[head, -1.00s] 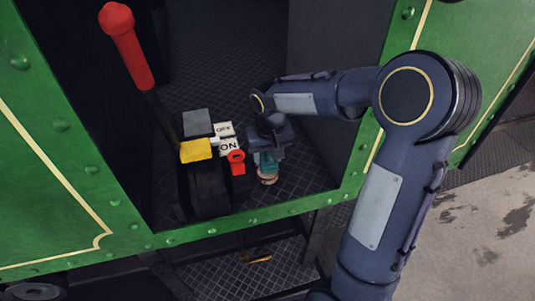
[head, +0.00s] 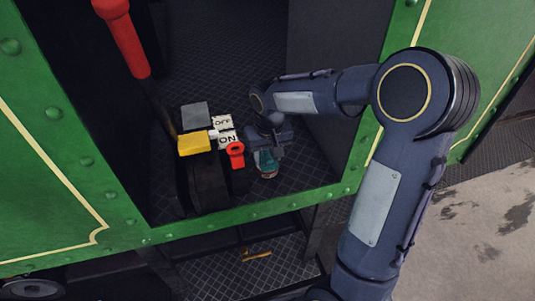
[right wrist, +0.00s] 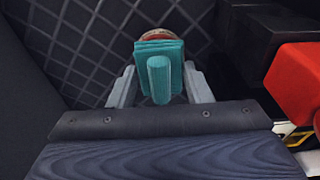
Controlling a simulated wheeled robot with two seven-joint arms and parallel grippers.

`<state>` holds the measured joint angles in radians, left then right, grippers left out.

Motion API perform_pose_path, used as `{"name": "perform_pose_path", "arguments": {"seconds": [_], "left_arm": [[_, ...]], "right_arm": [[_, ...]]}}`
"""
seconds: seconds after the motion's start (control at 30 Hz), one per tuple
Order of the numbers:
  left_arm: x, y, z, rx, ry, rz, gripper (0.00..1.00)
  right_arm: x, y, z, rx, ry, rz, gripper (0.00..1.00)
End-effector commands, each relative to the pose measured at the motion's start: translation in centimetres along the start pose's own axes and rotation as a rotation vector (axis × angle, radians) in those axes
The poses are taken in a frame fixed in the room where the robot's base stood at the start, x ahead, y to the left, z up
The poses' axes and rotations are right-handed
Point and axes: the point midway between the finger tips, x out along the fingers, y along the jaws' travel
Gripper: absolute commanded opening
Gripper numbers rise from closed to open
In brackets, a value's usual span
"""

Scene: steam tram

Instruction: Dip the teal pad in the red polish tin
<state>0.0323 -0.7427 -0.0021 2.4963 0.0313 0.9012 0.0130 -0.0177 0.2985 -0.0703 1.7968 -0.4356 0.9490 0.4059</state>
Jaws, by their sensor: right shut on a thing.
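My right gripper (head: 266,149) reaches down over the dark tread-plate floor inside the green-sided opening. It is shut on the teal pad (right wrist: 161,55), holding it by its upright round handle; the two grey fingers show on either side in the right wrist view. The pad also shows below the gripper in the head view (head: 266,163). The red polish tin (right wrist: 154,34) is mostly hidden behind the pad, with only a curved rim showing. The pad is over or in the tin; I cannot tell whether they touch. My left gripper is not in view.
A red-handled lever (head: 124,42) rises at the left. The green sill (head: 260,212) runs in front.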

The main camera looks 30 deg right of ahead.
Motion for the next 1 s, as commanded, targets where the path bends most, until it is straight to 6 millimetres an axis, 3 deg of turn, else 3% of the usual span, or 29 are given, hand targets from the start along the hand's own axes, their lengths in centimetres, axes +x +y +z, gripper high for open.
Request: {"name": "perform_pose_path", "arguments": {"seconds": [1.0], "left_arm": [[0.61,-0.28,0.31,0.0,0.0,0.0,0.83]], "right_arm": [[0.94,0.0,0.12,0.0,0.0,0.0,0.27]]}}
